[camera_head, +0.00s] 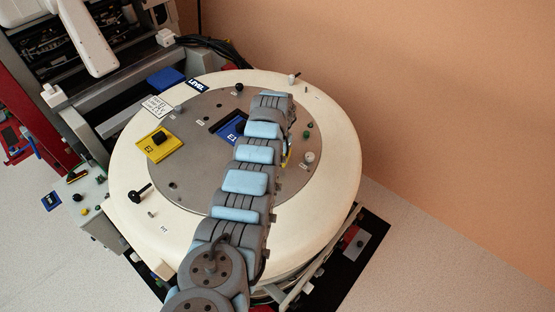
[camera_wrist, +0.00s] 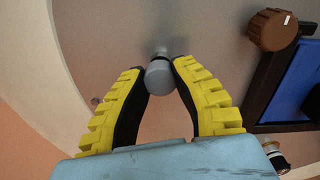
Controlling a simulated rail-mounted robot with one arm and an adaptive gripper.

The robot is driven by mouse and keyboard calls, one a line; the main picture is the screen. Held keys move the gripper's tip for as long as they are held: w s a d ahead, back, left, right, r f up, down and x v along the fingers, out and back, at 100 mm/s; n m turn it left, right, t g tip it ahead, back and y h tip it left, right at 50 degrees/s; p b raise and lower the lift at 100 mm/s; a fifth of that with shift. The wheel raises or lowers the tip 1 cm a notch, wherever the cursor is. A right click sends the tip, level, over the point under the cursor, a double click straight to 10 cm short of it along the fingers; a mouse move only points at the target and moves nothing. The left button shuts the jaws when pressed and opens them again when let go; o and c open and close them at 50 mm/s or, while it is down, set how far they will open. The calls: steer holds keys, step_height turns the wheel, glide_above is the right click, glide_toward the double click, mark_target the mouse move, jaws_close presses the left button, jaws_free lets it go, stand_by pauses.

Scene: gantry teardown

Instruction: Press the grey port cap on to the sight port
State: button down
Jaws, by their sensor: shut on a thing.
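In the wrist view my gripper (camera_wrist: 159,84) has its yellow and black fingers closed around the grey port cap (camera_wrist: 159,76), a smooth rounded grey piece between the fingertips. A small grey stub (camera_wrist: 161,51), perhaps the sight port, shows right beyond the cap. I cannot tell whether the cap touches it or is seated on it. In the head view only a sliver of a yellow finger (camera_head: 285,159) shows beside my arm, over the right part of the grey disc. The cap is hidden there behind my arm.
The grey disc (camera_head: 190,190) sits in a round cream cover (camera_head: 335,180). It carries a yellow E2 block (camera_head: 163,151), a blue E1 panel (camera_head: 226,124) and small knobs. In the wrist view a brown knob (camera_wrist: 273,30) and a dark-framed blue panel (camera_wrist: 293,85) lie to the right.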

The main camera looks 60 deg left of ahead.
steer(key=shift+f+b, duration=0.95)
steer(key=shift+f, duration=0.35)
stand_by(0.5)
steer(key=c, duration=0.9)
jaws_free()
steer(key=shift+r, duration=0.15)
steer(key=shift+r, duration=0.55)
step_height(320, 180, up, 11)
steer(key=shift+f, duration=0.1)
step_height(320, 180, up, 4)
steer(key=shift+f+p, duration=0.1)
steer(key=shift+p, duration=1.05)
